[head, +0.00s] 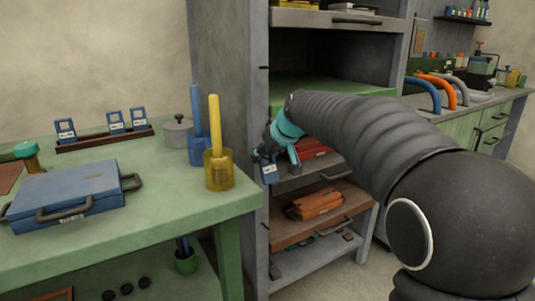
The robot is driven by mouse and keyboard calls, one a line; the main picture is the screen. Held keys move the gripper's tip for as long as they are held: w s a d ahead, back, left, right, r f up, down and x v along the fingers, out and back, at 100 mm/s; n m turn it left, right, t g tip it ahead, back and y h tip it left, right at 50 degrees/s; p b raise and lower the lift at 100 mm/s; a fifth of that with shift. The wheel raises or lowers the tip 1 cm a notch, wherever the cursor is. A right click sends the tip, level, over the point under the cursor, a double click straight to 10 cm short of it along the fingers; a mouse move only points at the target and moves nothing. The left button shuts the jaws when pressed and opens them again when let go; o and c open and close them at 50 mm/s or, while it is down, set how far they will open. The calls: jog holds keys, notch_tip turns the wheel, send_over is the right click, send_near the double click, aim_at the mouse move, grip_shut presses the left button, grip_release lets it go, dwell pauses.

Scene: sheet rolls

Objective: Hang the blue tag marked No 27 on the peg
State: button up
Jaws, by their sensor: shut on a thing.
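My gripper (265,154) is at the front edge of the grey cabinet, with teal parts behind its dark fingers. It is shut on a small blue tag (269,173) with a white label, which hangs below the fingers. The number on the label is too small to read. A short dark peg (263,68) appears to stick out of the cabinet's front edge, well above my gripper. The fingers and arm may hide other pegs lower on this edge.
A green table (190,206) stands at left, with a blue case (68,190), a yellow cup (219,172) and a rack (105,138) of three blue tags. Cabinet shelves (312,228) hold red and orange items behind my arm. Open floor shows below right.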

jog(key=o, duration=1.1)
jog(key=shift+w+a, duration=0.15)
jog(key=shift+w, duration=0.1)
jog(key=shift+o, duration=0.4)
jog(key=shift+a+f, duration=0.1)
jog(key=shift+a, duration=0.1)
jog(key=shift+d, duration=0.2)
jog(key=v, duration=1.2)
jog(key=s+d+f+m+g+h, duration=0.2)
jog(key=s+d+f+m, duration=0.15)
jog(key=s+f, duration=0.4)
jog(key=s+d+f+m+h, duration=0.1)
jog(key=s+d+f, duration=0.3)
jog(key=s, duration=0.4)
jog(key=s+d+f+m+h, duration=0.1)
jog(key=s+d+f, duration=0.3)
jog(key=s, duration=0.4)
jog(key=s+d+f+m, duration=0.1)
jog(key=s+d+f, duration=0.3)
jog(key=s, duration=0.5)
jog(key=shift+d+f+h, duration=0.15)
jog(key=shift+f+h, duration=0.1)
jog(key=shift+h, duration=0.15)
